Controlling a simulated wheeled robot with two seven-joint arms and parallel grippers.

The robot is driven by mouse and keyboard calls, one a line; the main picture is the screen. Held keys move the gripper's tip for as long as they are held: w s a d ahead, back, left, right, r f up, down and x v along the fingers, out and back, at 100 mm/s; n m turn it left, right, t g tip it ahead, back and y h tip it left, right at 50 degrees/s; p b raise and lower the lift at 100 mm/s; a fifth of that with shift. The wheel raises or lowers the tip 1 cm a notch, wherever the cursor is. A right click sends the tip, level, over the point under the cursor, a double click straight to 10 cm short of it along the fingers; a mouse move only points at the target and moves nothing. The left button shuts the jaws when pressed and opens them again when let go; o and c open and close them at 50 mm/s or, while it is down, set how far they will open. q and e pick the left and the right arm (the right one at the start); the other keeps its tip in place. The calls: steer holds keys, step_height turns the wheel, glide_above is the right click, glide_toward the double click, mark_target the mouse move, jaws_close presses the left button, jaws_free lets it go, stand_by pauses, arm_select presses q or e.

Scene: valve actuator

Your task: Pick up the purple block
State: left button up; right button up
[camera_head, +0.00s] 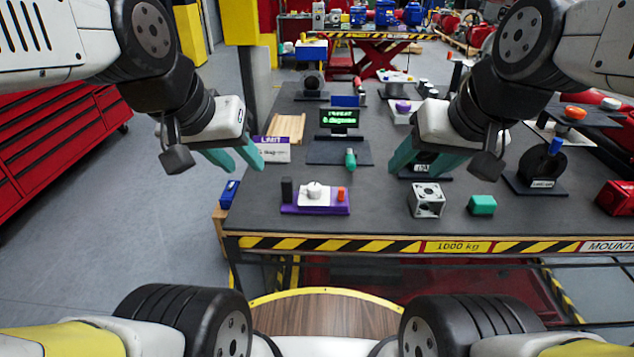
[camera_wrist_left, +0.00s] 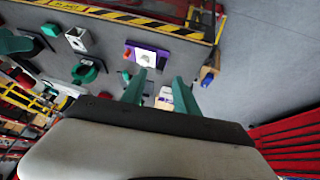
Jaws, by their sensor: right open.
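A flat purple block (camera_head: 315,208) lies near the front edge of the dark table, carrying a white piece with a round knob, a black post and an orange peg. It also shows in the left wrist view (camera_wrist_left: 131,47), beyond the fingertips. A smaller purple piece (camera_head: 403,106) sits on a white box farther back. My left gripper (camera_head: 236,162) is open and empty, above the table's left edge, up and left of the flat purple block. It shows open in the left wrist view too (camera_wrist_left: 160,82). My right gripper (camera_head: 418,170) is open above the table's middle, apart from both purple pieces.
A white box with purple print (camera_head: 276,150) stands near my left gripper. A grey metal cube (camera_head: 427,200) and a green block (camera_head: 482,205) are right of the flat purple block. A small screen (camera_head: 340,119) stands behind. A blue item (camera_head: 229,193) is at the left edge.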

arm_select(q)
steer(key=o, duration=0.3)
steer(key=shift+w, duration=0.15)
steer(key=g+y, duration=0.2)
steer(key=g, duration=0.3)
glide_above(287, 179)
steer(key=shift+n, duration=0.3)
steer(key=f, duration=1.3)
steer(key=shift+s+f, duration=0.2)
steer(key=shift+s, duration=0.1)
steer(key=shift+t, duration=0.3)
steer(key=shift+w+f, duration=0.2)
steer(key=shift+f, duration=1.35)
steer(key=shift+w+f, duration=0.2)
steer(key=shift+f, duration=1.3)
jaws_close()
